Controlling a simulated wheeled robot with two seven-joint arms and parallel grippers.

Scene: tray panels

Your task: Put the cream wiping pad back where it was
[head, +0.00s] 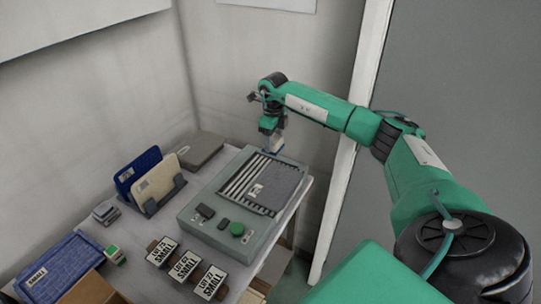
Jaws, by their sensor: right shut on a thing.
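My right gripper (270,130) points down over the back corner of the grey-green machine (193,216). It is shut on a small pale block, which looks like the cream wiping pad (277,145). The pad is small in view and partly covered by the fingers. It is close to the machine's back edge; I cannot tell whether it touches the surface. My left gripper is not in view.
The machine has a slatted top with a grey plate (278,188) and a green button (238,229). A rack (180,183) holds a blue panel (128,180) and a cream panel (157,180). Labelled blocks (186,265) stand in front. A blue tray (60,268) is at left.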

